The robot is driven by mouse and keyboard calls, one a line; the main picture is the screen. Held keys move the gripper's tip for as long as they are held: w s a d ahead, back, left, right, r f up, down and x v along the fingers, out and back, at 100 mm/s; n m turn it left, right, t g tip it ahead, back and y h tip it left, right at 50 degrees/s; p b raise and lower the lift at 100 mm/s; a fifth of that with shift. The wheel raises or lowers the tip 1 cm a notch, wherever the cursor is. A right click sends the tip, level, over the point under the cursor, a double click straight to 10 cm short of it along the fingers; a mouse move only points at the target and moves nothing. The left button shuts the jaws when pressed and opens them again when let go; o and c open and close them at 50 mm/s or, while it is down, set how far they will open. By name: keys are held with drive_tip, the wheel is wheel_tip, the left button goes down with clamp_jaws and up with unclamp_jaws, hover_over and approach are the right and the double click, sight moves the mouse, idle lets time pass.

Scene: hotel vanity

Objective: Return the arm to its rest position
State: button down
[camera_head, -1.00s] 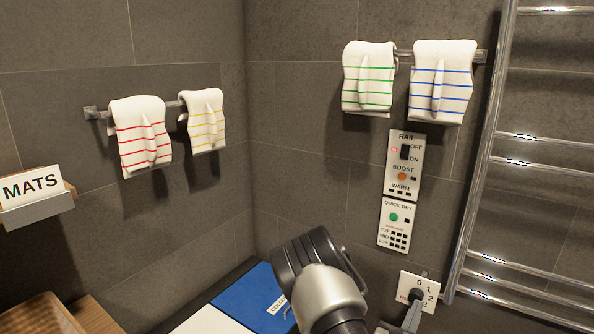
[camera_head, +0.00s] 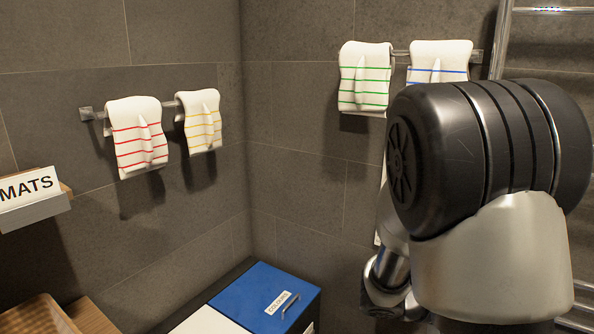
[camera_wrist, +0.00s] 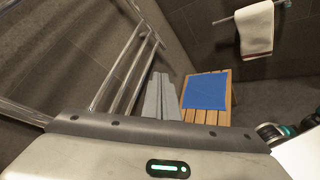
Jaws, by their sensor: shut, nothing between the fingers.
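My arm fills the right side of the head view, with a large black and silver joint close to the camera. My gripper (camera_wrist: 162,97) shows in the wrist view as two grey fingers side by side, shut and empty. In that view the fingers appear clear of the chrome rail and of a slatted wooden stool with a blue cloth. In the head view the fingers cannot be made out; the arm hides that area, including the wall panels and most of the blue-striped towel (camera_head: 440,58).
Chrome towel rail (camera_wrist: 122,68) stands left in the wrist view; the wooden stool (camera_wrist: 207,117) carries the blue cloth (camera_wrist: 207,91). Striped towels (camera_head: 138,137) hang on the walls. A blue-lidded box (camera_head: 255,290) stands in the corner. The MATS shelf (camera_head: 35,213) is at left.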

drive_tip(key=s+a+r+m+y, duration=0.2)
drive_tip(key=s+a+m+y, duration=0.5)
drive_tip(key=a, duration=0.4)
drive_tip(key=s+a+r+m+t+y, duration=0.2)
drive_tip(key=a+r+t+y, duration=0.45)
drive_tip(key=a, duration=0.55)
wheel_tip(320, 180, up, 16)
drive_tip(key=p, duration=1.5)
drive_tip(key=shift+a+g, duration=0.35)
drive_tip(key=shift+a, duration=0.05)
drive_tip(key=shift+s+d+f+y, duration=0.1)
drive_tip(key=shift+y, duration=0.15)
